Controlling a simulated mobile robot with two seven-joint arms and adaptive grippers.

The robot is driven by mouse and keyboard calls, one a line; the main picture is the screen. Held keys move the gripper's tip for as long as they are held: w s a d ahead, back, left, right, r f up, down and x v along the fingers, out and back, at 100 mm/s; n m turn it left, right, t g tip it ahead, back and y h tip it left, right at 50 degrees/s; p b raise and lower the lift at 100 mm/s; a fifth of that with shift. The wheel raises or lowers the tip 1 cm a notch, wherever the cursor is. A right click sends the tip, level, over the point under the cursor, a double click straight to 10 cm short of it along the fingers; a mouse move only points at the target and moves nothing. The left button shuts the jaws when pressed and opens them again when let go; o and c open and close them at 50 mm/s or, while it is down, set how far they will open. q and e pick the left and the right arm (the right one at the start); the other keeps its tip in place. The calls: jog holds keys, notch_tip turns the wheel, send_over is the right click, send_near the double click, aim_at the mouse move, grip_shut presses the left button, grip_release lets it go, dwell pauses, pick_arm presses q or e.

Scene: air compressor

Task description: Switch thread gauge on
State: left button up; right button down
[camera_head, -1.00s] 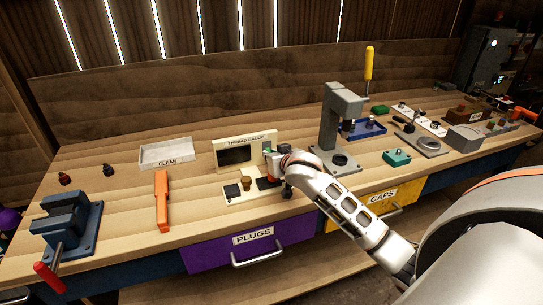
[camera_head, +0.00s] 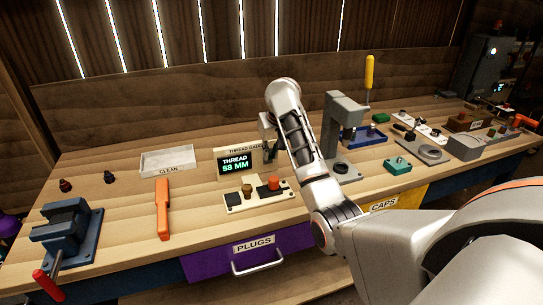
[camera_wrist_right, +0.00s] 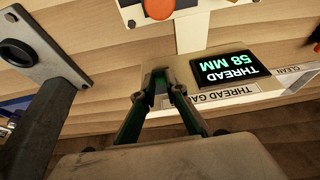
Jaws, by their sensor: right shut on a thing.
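The thread gauge is a cream panel whose lit screen (camera_head: 235,163) reads THREAD 58 MM in green. The screen also shows upside down in the right wrist view (camera_wrist_right: 230,66). Its base (camera_head: 238,207) carries a dark pad, a brown knob (camera_head: 247,190) and a red-orange button (camera_head: 273,183). The button is partly cut off at the top of the right wrist view (camera_wrist_right: 158,8). My right gripper (camera_wrist_right: 160,77) is beside the panel, clear of the button. Its fingers are close together; what is between them cannot be made out. My left gripper is out of view.
A grey CLEAN tray (camera_head: 168,161), an orange tool (camera_head: 163,208) and a blue vise (camera_head: 66,230) stand to the left. A grey press (camera_head: 335,125) with a yellow handle stands close to the right of my right gripper. Purple PLUGS drawer (camera_head: 250,250) is below.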

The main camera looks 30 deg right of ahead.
jog(key=shift+w+r+g, duration=0.2)
jog(key=shift+w+g, duration=0.05)
jog(key=shift+g, duration=0.15)
dwell(0.4)
jog(key=c, duration=2)
grip_release()
jog(key=shift+c, duration=0.2)
jog(key=shift+r, duration=0.1)
jog(key=v, duration=0.7)
jog(key=shift+d+r, duration=0.15)
jog(key=shift+r, duration=0.05)
jog(key=shift+f, duration=0.1)
